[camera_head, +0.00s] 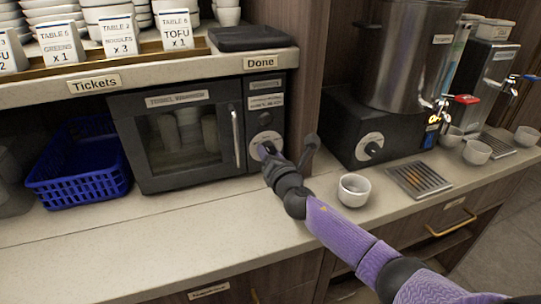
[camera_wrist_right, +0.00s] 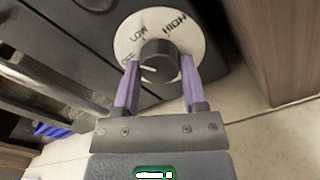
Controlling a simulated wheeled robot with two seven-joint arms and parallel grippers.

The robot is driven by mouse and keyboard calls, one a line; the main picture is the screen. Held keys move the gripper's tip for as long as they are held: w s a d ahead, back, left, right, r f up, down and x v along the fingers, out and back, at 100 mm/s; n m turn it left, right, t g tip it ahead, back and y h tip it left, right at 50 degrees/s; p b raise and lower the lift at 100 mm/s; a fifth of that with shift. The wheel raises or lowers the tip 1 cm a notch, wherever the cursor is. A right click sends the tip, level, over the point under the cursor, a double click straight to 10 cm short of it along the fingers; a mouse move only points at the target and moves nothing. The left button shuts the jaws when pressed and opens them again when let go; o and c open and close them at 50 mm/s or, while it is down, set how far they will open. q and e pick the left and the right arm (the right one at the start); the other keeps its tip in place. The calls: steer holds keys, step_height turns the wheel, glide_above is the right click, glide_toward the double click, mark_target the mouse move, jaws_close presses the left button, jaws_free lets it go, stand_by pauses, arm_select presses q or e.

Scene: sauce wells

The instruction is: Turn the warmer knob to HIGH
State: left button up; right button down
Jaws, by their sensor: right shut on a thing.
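The warmer (camera_head: 185,185) is a dark box with a glass door and an upright silver handle, under the shelf. Its round white dial (camera_wrist_right: 128,38) shows LOW and HIGH in the right wrist view, with a third, partly hidden mark at left. The dark warmer knob (camera_wrist_right: 158,56) sits in the dial's middle. A small pale line on the knob is toward its lower left; I cannot tell its exact setting. My right gripper (camera_wrist_right: 160,72) is shut on the knob, one purple finger on each side. In the head view my right gripper (camera_head: 267,152) covers most of the knob. My left gripper is not in view.
A blue basket (camera_head: 80,178) stands left of the warmer. A white cup (camera_head: 353,190) stands on the counter (camera_head: 130,240), right of my right arm. A large dispenser on a black base (camera_head: 345,130) with its own knob stands further right. The front counter is mostly clear.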

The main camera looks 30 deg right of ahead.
steer(key=m, duration=0.4)
steer(key=shift+m, duration=0.3)
steer(key=m, duration=0.2)
steer(key=shift+m, duration=0.4)
steer(key=m, duration=0.3)
steer(key=shift+m, duration=0.3)
steer(key=shift+r+m, duration=0.1)
steer(key=shift+m, duration=0.8)
steer(key=shift+m+p, duration=0.4)
steer(key=shift+m, duration=0.4)
steer(key=shift+m+p, duration=0.3)
steer(key=shift+m, duration=1.1)
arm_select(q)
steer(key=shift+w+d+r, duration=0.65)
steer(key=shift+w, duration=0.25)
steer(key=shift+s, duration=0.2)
arm_select(e)
steer(key=shift+m, duration=0.3)
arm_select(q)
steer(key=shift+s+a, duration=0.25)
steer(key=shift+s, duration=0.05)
